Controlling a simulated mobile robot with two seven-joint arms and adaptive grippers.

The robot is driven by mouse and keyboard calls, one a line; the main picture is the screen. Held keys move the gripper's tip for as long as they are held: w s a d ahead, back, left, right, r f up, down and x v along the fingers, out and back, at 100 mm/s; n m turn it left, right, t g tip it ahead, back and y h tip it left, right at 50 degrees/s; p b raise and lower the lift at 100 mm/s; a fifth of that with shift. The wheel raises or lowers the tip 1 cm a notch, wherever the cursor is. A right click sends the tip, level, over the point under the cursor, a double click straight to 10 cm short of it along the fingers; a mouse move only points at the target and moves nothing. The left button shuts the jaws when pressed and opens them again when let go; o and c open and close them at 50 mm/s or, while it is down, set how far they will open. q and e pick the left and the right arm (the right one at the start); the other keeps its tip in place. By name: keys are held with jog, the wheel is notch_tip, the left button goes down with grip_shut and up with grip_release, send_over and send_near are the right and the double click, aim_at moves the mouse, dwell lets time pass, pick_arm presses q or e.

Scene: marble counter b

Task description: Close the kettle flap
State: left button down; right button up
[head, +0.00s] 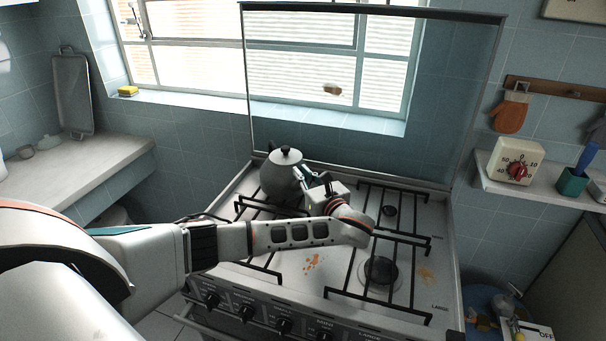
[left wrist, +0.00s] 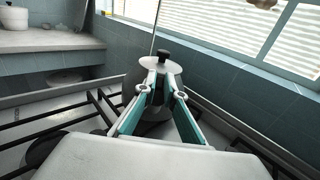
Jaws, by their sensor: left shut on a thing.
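The grey kettle (head: 277,180) with a dark lid knob stands upright on a back-left burner of the stove. Its lid and black knob also show in the left wrist view (left wrist: 147,66), just beyond the fingers. My left gripper (head: 301,178) reaches in from the front right side of the kettle. In the left wrist view its fingers (left wrist: 158,88) converge on the kettle's near side and are shut on a part of it. The fingers hide the spout and flap, so I cannot tell the flap's position. My right gripper is not in view.
The white stove (head: 310,262) has black grates and orange stains. A raised glass cover (head: 375,90) stands behind the kettle. A counter (head: 90,175) is at left. A shelf (head: 540,187) at right holds a timer (head: 515,161) and a green cup (head: 572,183).

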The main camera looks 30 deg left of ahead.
pick_arm(q)
jog(key=c, duration=2.1)
grip_release()
jog(key=shift+f, duration=0.45)
jog(key=shift+c, duration=0.2)
jog(key=shift+w+a, duration=0.1)
jog(key=shift+a, duration=0.05)
jog(key=shift+r, duration=0.1)
jog(key=v, duration=1.2)
